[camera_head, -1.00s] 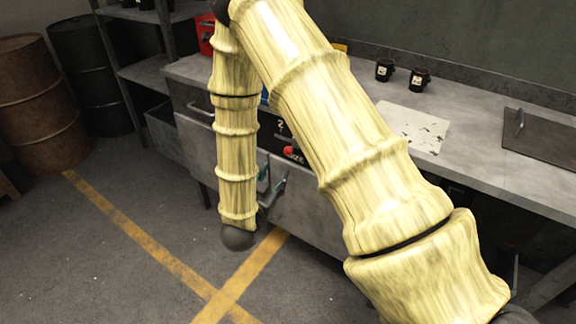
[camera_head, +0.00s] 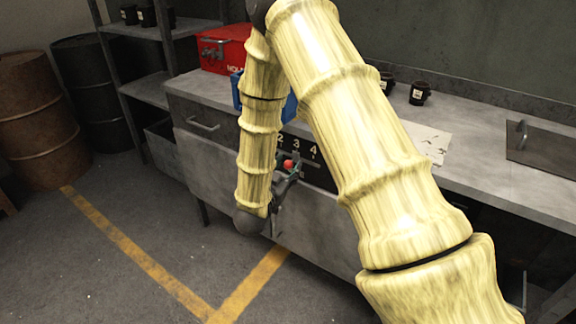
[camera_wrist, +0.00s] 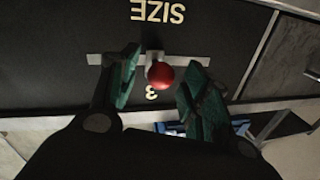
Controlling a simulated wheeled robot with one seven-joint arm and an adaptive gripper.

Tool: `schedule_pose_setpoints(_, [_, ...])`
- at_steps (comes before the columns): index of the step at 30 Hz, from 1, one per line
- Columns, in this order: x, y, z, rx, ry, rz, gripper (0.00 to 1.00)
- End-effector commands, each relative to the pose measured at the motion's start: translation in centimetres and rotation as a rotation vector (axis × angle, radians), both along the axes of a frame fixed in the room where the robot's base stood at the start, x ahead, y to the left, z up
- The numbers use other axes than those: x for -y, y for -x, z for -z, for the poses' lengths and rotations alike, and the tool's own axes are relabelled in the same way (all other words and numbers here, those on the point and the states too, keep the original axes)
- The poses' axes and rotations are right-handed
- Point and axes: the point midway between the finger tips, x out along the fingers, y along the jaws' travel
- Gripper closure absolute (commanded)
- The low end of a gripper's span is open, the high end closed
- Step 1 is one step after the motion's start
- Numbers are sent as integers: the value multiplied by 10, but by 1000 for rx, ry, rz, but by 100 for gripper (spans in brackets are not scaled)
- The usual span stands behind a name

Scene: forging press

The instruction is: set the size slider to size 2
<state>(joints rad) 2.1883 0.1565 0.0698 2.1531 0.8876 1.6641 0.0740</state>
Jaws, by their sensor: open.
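The size slider has a red ball knob (camera_head: 288,165) on a dark panel (camera_head: 319,174) with the numbers 2, 3 and 4 showing along it. In the wrist view the red knob (camera_wrist: 161,75) stands on a short light post in a pale horizontal slot, close to the 3, with upside-down "SIZE" lettering above. My gripper (camera_wrist: 158,70) is open, with one green-padded finger on each side of the knob; contact cannot be told. In the head view my gripper (camera_head: 286,184) is at the knob, partly hidden by my arm.
A grey workbench (camera_head: 470,180) runs behind my arm, with a red box (camera_head: 225,52), a blue bin (camera_head: 289,106) and black mugs (camera_head: 420,93) on it. Drums (camera_head: 35,115) and a shelf stand at left. The floor in front is clear.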

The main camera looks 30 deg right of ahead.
Motion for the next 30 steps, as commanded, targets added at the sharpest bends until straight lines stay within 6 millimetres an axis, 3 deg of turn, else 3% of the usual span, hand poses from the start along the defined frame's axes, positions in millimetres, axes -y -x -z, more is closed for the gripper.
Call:
schedule_pose_setpoints(6, [11, -8, 0, 1, 0, -1, 53])
schedule_pose_setpoints(15, [13, -9, 0, 0, 0, -1, 53])
schedule_pose_setpoints(23, [13, -9, 0, 0, 0, -1, 98])
schedule_pose_setpoints(30, [16, -9, -1, 0, 0, 4, 100])
